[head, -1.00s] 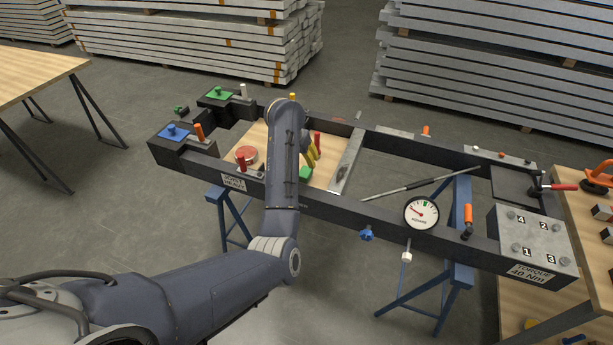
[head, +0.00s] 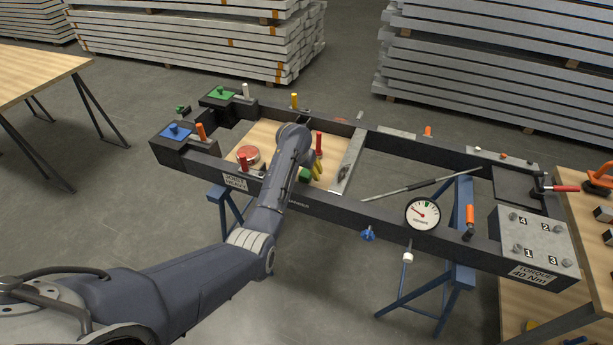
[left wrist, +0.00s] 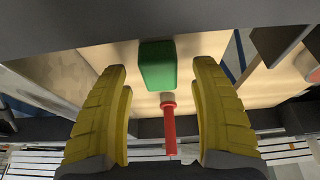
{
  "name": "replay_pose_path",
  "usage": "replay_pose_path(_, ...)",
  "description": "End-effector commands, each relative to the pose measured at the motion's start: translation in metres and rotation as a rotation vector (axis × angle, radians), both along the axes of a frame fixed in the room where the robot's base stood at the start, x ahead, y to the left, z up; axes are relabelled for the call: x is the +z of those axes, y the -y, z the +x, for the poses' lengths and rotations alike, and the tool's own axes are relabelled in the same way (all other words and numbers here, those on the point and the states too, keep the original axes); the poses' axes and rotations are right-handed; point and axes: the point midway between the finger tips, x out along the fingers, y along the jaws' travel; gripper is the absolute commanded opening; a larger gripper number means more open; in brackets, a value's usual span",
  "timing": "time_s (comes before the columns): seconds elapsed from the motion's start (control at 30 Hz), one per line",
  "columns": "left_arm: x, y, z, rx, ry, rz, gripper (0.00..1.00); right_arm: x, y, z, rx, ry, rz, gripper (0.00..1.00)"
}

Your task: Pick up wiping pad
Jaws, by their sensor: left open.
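A small green block (head: 304,175), which looks like the wiping pad, lies on the wooden board inside the black frame, partly hidden by my left arm in the head view. In the left wrist view, the green block (left wrist: 158,66) shows between the two yellow fingers. My left gripper (left wrist: 161,68) is open, with a gap between each finger and the block. My right gripper is not in view.
A red upright handle (head: 319,144) stands near the block; a red handle (left wrist: 170,128) also shows between the fingers in the wrist view. A red round tin (head: 248,154) sits on the board's left. The black frame's walls (head: 345,212) surround the board. A gauge (head: 422,213) is on the front rail.

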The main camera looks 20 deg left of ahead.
Motion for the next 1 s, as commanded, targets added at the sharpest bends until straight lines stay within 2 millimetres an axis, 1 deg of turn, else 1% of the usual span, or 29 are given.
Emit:
replay_pose_path(0.1, -0.009, 0.000, 0.004, 0.000, -0.001, 0.001, 0.64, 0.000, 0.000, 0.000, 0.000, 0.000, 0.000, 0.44)
replay_pose_path(0.2, -0.014, 0.000, 0.006, 0.000, -0.001, 0.001, 0.64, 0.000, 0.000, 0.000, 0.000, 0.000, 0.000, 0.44)
replay_pose_path(0.53, -0.015, 0.001, 0.007, 0.000, 0.001, 0.001, 0.64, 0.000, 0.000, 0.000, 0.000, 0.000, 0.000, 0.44)
replay_pose_path(1.0, -0.015, 0.001, 0.007, 0.000, 0.001, 0.001, 0.09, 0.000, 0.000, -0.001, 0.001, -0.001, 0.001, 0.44)
